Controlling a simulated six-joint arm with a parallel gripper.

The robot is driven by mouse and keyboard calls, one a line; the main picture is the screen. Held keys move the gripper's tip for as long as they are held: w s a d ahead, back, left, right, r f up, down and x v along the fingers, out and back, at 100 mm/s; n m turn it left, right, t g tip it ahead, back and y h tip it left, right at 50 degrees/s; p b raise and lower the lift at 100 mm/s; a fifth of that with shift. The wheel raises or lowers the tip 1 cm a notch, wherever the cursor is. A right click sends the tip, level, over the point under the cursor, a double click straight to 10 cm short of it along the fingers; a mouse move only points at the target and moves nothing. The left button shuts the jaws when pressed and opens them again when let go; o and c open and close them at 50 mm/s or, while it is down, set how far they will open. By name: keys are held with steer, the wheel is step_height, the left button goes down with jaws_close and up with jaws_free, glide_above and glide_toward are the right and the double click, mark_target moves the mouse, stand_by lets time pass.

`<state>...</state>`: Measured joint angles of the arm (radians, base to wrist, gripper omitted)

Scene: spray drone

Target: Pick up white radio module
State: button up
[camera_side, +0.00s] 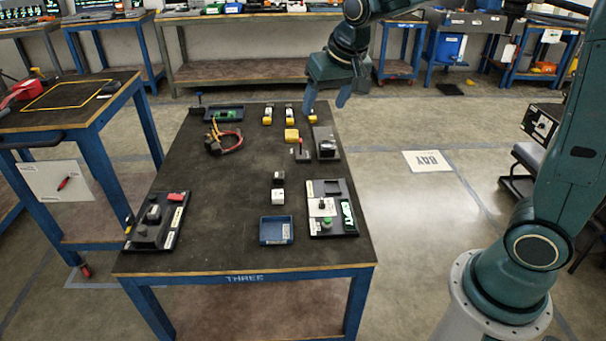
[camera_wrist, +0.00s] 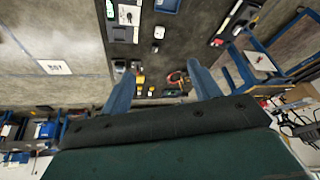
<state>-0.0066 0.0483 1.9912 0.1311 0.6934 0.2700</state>
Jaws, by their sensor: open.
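The white radio module appears to be the small white block (camera_side: 278,197) near the middle of the table, just behind a blue tray (camera_side: 276,231). In the wrist view the white block (camera_wrist: 159,32) shows near the top centre. A dark block (camera_side: 278,179) stands right behind it. My gripper (camera_side: 327,98) is open and empty, high above the far right end of the table and well away from the white block. Its two blue fingers also show spread apart in the wrist view (camera_wrist: 162,68).
A black board with a white card (camera_side: 320,206) lies right of the white block. A dark fixture (camera_side: 147,235) sits at the front left. The left-centre tabletop is clear.

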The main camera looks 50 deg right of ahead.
steer(key=w+d+f+m, duration=0.2)
steer(key=w+f, duration=1.1)
steer(key=w, duration=0.1)
steer(key=w+d+f+m+h, duration=0.1)
steer(key=w+f, duration=0.2)
steer(key=f, duration=0.6)
steer(key=w+f+m+g+h, duration=0.1)
steer(key=w+f, duration=0.2)
steer(key=f, duration=0.7)
steer(key=shift+w+d+m, duration=0.25)
steer(key=shift+d+m, duration=0.05)
steer(key=shift+d, duration=0.1)
glide_above(278, 197)
steer(key=s+a, duration=0.2)
steer(key=shift+w+d+f, duration=0.1)
steer(key=shift+w+f, duration=0.05)
steer(key=shift+f, duration=1.85)
steer(key=shift+w+d+f, duration=0.1)
steer(key=shift+f, duration=1.85)
steer(key=shift+f, duration=0.1)
steer(key=shift+x, duration=2.45)
